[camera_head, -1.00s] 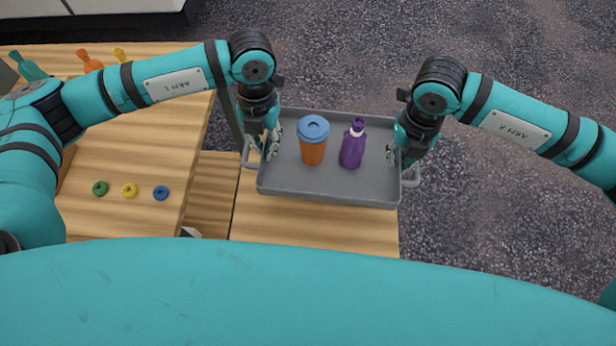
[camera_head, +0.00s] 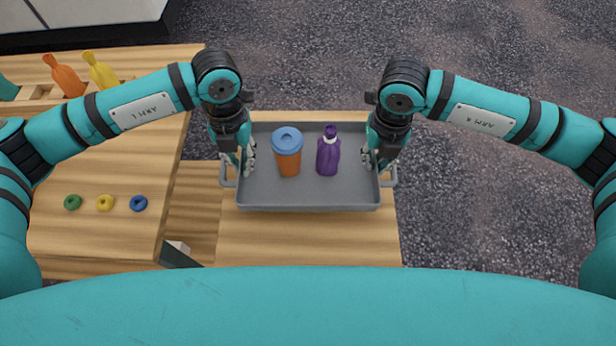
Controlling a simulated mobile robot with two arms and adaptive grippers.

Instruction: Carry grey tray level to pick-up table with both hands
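The grey tray (camera_head: 308,192) is in the middle of the head view, over a light wooden table (camera_head: 310,240). I cannot tell whether it touches the table. An orange cup with a blue lid (camera_head: 288,163) and a purple bottle (camera_head: 328,156) stand upright in it. My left gripper (camera_head: 238,168) is at the tray's left handle and my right gripper (camera_head: 378,168) is at its right handle. Both seem closed around the handles, though the fingers are partly hidden by the wrists. The tray looks about level.
A wooden counter (camera_head: 110,235) on the left holds a green ring (camera_head: 72,202), a yellow ring (camera_head: 105,202) and a blue ring (camera_head: 138,203). An orange bottle (camera_head: 66,78) and a yellow bottle (camera_head: 101,72) stand at its back. Dark floor (camera_head: 480,210) is clear on the right.

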